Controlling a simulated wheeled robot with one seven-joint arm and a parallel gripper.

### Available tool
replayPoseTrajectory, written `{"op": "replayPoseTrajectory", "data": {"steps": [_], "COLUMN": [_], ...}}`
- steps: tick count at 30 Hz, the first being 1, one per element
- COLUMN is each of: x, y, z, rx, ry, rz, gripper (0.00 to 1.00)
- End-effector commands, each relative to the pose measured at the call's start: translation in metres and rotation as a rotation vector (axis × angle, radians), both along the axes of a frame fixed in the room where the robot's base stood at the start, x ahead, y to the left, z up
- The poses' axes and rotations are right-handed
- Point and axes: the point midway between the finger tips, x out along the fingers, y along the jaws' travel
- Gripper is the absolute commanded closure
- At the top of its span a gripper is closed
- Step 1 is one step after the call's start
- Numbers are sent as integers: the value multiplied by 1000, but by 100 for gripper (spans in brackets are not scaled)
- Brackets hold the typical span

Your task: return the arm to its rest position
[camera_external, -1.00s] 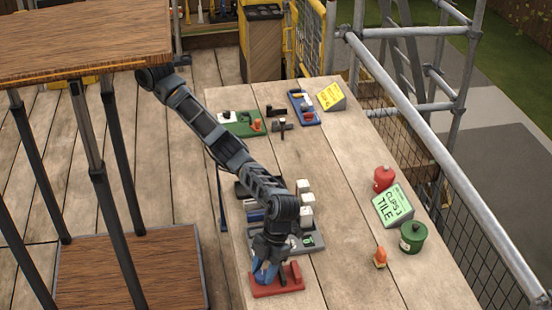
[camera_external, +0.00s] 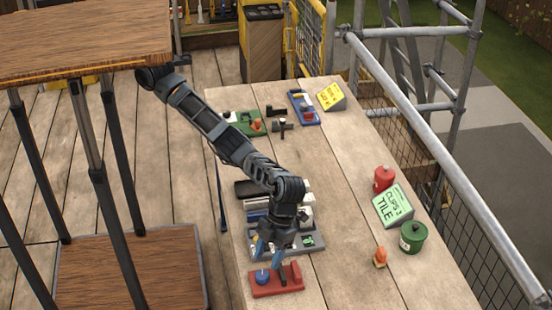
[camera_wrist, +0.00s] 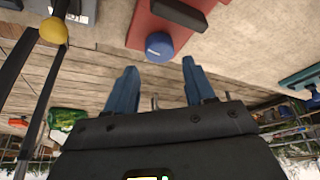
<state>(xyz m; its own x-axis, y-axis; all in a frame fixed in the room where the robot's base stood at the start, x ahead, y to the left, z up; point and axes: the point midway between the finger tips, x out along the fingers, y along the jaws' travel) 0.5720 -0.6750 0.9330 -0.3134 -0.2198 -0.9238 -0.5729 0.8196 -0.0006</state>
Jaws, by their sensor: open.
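My gripper (camera_external: 268,250) hangs at the end of my arm over the near end of the table, just above and behind a red block (camera_external: 277,283). Its two blue fingers are apart with nothing between them, and they also show in the wrist view (camera_wrist: 158,88). A blue round piece (camera_external: 262,277) sits on the red block, clear of the fingers. In the wrist view the blue piece (camera_wrist: 159,46) lies beyond the fingertips on the red block (camera_wrist: 180,22). My arm reaches down from the upper left.
A grey tray (camera_external: 317,250) and several white blocks stand beside and behind my gripper. A green tray (camera_external: 243,127) and a blue tray (camera_external: 303,108) lie farther back. The table's middle is clear.

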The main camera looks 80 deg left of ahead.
Motion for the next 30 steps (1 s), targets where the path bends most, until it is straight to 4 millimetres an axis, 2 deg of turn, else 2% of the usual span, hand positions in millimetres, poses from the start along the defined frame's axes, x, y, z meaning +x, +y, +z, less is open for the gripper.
{"op": "replayPoseTrajectory", "data": {"steps": [3,7,25,28,30], "x": [5,7,7,-1,-15], "y": [3,5,5,-3,-17], "z": [14,21,21,17,10], "rx": [-1,0,0,-16,-53], "ry": [1,0,0,-8,-23], "rz": [1,0,0,25,80], "gripper": [46,46,46,46,46]}}
